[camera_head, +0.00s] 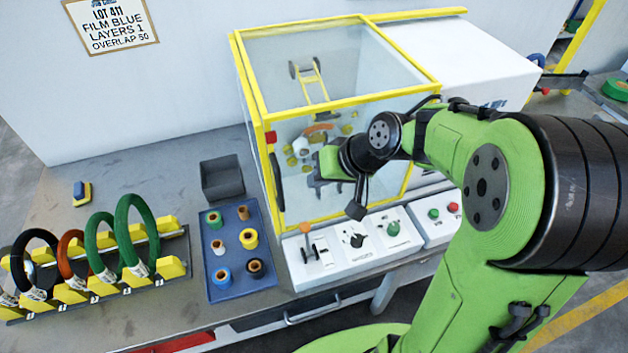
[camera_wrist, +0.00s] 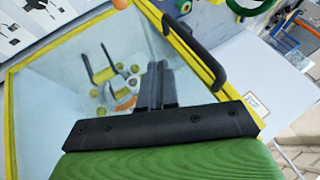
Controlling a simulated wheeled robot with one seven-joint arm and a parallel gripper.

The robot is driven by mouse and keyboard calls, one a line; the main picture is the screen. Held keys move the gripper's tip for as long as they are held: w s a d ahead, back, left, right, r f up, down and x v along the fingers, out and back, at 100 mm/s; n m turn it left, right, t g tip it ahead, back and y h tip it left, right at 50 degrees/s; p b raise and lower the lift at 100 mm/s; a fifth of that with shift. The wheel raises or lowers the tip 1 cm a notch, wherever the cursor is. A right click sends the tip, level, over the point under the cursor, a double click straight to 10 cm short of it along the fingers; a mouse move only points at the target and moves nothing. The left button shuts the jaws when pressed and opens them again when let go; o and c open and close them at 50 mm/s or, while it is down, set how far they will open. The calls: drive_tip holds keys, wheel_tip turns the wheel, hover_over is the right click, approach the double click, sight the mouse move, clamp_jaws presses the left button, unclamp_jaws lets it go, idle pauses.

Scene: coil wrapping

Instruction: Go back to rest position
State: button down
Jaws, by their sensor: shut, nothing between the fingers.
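My gripper (camera_wrist: 155,85) is shut and empty in the wrist view, its dark fingers side by side. In the head view my gripper (camera_head: 318,182) is held before the front of the yellow-framed machine enclosure (camera_head: 340,98), partly hidden by my green wrist. The clear front panel with a dark handle (camera_wrist: 195,50) is seen close by in the wrist view. Through the clear panel I see yellow rollers and an orange ring (camera_wrist: 126,104). I cannot tell whether the fingers touch the panel.
A control panel (camera_head: 352,240) with levers and knobs lies below the enclosure. To the left are a blue tray (camera_head: 232,283) with several tape rolls, a dark open box (camera_head: 222,178), and a rack (camera_head: 175,245) of several coils. A sign (camera_head: 112,25) hangs on the wall.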

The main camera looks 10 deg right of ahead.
drive_tip(key=p+v, duration=0.2)
drive_tip(key=v, duration=0.7)
drive_tip(key=s+h, duration=0.5)
drive_tip(key=s, duration=1)
drive_tip(key=shift+s+a, duration=0.15)
drive_tip(key=shift+a, duration=0.05)
drive_tip(key=shift+r, duration=0.1)
